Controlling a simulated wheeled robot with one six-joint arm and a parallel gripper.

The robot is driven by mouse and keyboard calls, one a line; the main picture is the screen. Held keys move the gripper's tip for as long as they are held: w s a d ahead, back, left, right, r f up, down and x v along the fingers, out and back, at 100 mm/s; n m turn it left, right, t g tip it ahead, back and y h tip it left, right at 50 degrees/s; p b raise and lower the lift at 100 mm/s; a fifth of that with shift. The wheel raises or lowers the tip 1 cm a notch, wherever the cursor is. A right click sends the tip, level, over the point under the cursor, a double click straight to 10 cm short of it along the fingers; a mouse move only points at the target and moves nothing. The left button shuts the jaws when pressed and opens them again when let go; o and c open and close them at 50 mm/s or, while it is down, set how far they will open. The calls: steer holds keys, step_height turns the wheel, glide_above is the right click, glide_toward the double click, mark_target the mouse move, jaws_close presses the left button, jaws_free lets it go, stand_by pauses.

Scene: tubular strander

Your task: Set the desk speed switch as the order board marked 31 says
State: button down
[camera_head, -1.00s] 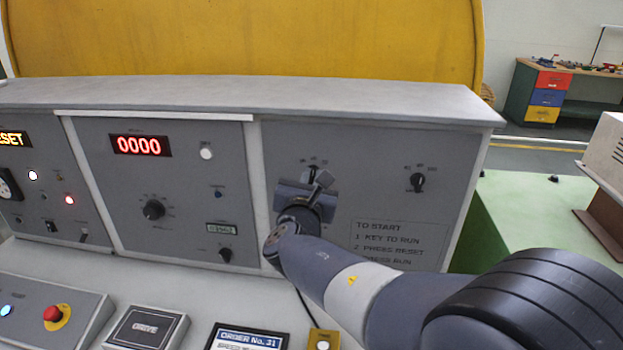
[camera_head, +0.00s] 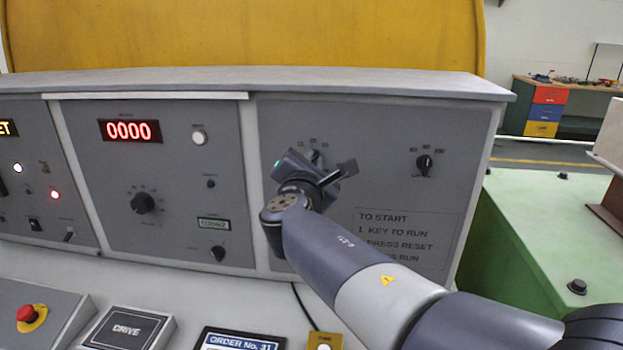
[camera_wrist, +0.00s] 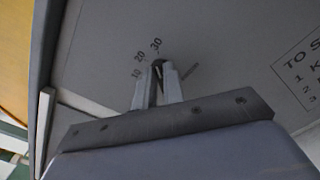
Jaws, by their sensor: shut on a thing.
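My gripper (camera_wrist: 158,82) is shut on the knob of a rotary switch (camera_wrist: 158,64) on the right panel of the desk. The marks 10, 20 and 30 curve above the knob in the wrist view. In the head view my gripper (camera_head: 318,165) is tilted and hides most of that switch; its marks show just above. I cannot tell which mark the knob points at. The order board (camera_head: 238,341) headed "ORDER No. 31" lies at the bottom edge of the head view, and its lines below the heading are cut off.
A second rotary switch (camera_head: 424,164) sits right of my gripper, above the printed start steps (camera_head: 405,238). The middle panel holds a red 0000 display (camera_head: 130,131) and a black knob (camera_head: 143,203). A red button (camera_head: 26,313) is at lower left.

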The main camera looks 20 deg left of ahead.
steer(key=shift+f+m+b, duration=0.15)
steer(key=shift+m+b, duration=0.45)
steer(key=shift+b, duration=0.05)
steer(key=c, duration=1.5)
jaws_free()
steer(key=b+v, duration=0.2)
steer(key=v, duration=0.9)
steer(key=shift+w, duration=0.2)
